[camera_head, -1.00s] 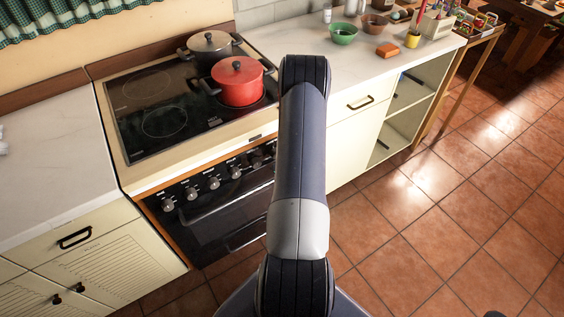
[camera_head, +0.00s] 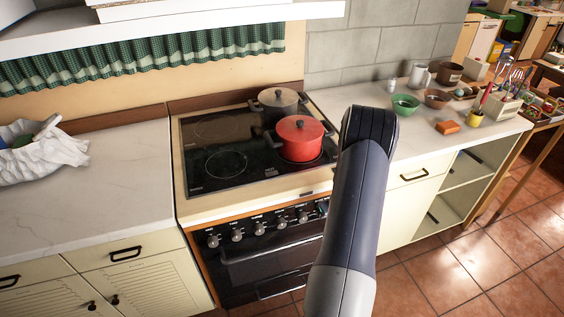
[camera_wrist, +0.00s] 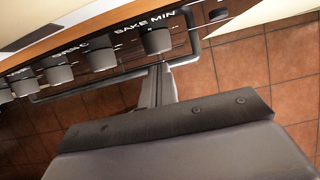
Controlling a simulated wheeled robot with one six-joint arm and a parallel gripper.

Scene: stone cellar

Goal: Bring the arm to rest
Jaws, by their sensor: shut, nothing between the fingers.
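My arm (camera_head: 357,200) rises from the bottom of the head view, in front of the right side of the stove (camera_head: 190,190). Its upper joint bends away, and the gripper is hidden behind it there. In the wrist view my gripper (camera_wrist: 158,80) is shut and empty. Its narrow fingers point at the oven's control panel (camera_wrist: 125,45), close below a knob (camera_wrist: 156,40). I cannot tell whether they touch the oven front.
A red pot (camera_head: 300,140) and a grey pot (camera_head: 277,104) stand on the stove. The right counter holds a green bowl (camera_head: 405,105), an orange block (camera_head: 447,127) and several cups. Tiled floor (camera_head: 500,250) is open at right.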

